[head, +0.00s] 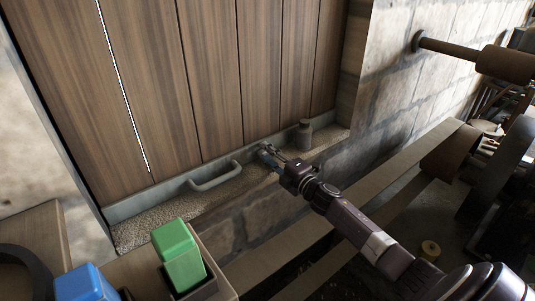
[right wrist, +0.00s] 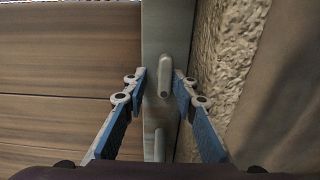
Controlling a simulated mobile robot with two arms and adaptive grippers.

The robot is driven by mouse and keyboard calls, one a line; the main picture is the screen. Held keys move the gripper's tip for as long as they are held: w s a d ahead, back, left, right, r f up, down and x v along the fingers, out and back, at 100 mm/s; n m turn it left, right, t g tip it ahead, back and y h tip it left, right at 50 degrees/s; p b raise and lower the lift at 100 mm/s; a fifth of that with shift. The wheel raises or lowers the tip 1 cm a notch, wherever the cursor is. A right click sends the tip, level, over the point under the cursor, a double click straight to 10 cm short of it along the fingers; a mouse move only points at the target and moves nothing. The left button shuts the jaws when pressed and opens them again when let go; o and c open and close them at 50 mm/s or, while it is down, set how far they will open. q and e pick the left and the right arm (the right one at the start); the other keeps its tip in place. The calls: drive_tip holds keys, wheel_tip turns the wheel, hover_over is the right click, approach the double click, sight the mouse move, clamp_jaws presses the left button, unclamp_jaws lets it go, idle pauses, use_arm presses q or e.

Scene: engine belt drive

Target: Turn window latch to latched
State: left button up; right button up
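The window latch (right wrist: 163,75) is a small rounded grey lever on the window's grey metal bottom rail (right wrist: 166,20). In the right wrist view it points lengthwise along the rail. My right gripper (right wrist: 161,86) is open, with one blue-padded finger on each side of the latch; both fingers appear apart from it. In the head view my right gripper (head: 268,155) reaches to the rail at the sill and largely covers the latch. My left gripper is out of view.
A grey pull handle (head: 215,177) is on the rail left of my gripper. A small dark canister (head: 304,135) stands on the rough sill to the right. A green block (head: 178,254) and blue block (head: 84,284) are at the front left. A brick wall (head: 405,85) flanks the window.

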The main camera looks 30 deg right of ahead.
drive_tip(key=shift+s+a+f, duration=0.1)
drive_tip(key=shift+a+f, duration=0.05)
drive_tip(key=shift+f, duration=0.2)
drive_tip(key=shift+s+f, duration=0.15)
drive_tip(key=shift+s, duration=0.35)
drive_tip(key=s, duration=0.5)
drive_tip(key=shift+s+d+r, duration=0.15)
drive_tip(key=shift+d+r, duration=0.05)
drive_tip(key=shift+d, duration=0.2)
drive_tip(key=shift+s+r, duration=0.2)
drive_tip(key=shift+s, duration=0.55)
